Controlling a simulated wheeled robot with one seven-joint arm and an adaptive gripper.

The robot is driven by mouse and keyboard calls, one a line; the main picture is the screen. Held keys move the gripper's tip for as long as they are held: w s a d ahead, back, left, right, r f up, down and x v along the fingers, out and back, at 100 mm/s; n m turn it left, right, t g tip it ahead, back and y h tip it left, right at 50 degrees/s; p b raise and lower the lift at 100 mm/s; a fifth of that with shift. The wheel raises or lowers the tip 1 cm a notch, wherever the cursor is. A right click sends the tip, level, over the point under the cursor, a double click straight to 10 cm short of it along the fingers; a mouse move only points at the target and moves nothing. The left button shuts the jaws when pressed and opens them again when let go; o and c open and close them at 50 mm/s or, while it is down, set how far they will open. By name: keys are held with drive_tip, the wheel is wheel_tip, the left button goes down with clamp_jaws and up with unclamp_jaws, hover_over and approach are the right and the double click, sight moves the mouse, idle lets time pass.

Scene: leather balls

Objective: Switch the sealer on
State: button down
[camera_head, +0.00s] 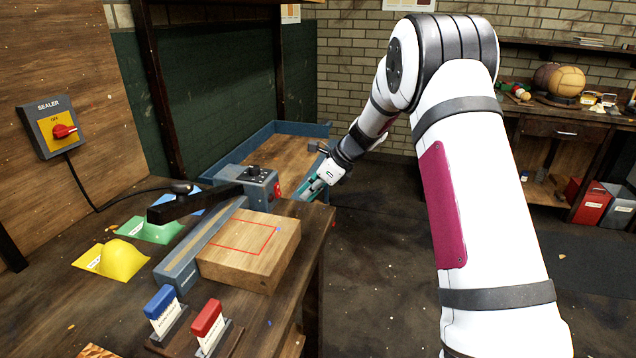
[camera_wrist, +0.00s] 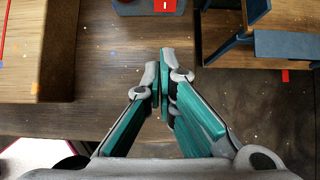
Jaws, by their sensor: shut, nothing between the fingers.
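The sealer's wall box (camera_head: 50,127), labelled SEALER, hangs on the wooden panel at the left. Its red rotary knob (camera_head: 64,131) sits on a yellow plate with the word OFF above it. A black cable runs down from the box to the bench sealer (camera_head: 180,266), which has a black arm (camera_head: 195,204) and a small red part on its end housing. That red part (camera_wrist: 165,5) shows at the top of the wrist view. My gripper (camera_head: 308,191) is at the bench's right edge, beside the sealer's housing and far from the wall box. Its fingertips (camera_wrist: 160,62) are together and empty.
A wooden block (camera_head: 250,252) with a red outline lies against the sealer. Yellow (camera_head: 112,260) and green (camera_head: 150,230) pouches lie behind it; blue (camera_head: 163,308) and red (camera_head: 208,323) stamps stand in front. A blue-edged tray (camera_head: 290,128) is beyond my gripper.

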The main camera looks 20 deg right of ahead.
sight(278, 190)
drive_tip(key=a, duration=0.1)
drive_tip(key=w+a+f, duration=0.1)
drive_tip(key=w+a, duration=0.1)
drive_tip(key=shift+f, duration=0.25)
drive_tip(key=shift+w+a+f, duration=0.1)
drive_tip(key=shift+w+a, duration=0.3)
drive_tip(key=shift+a, duration=0.05)
drive_tip(key=shift+a, duration=0.1)
drive_tip(key=shift+w+a+f, duration=0.25)
drive_tip(key=shift+a, duration=0.05)
drive_tip(key=shift+d+r, duration=0.1)
drive_tip(key=shift+r, duration=0.1)
drive_tip(key=shift+r, duration=0.75)
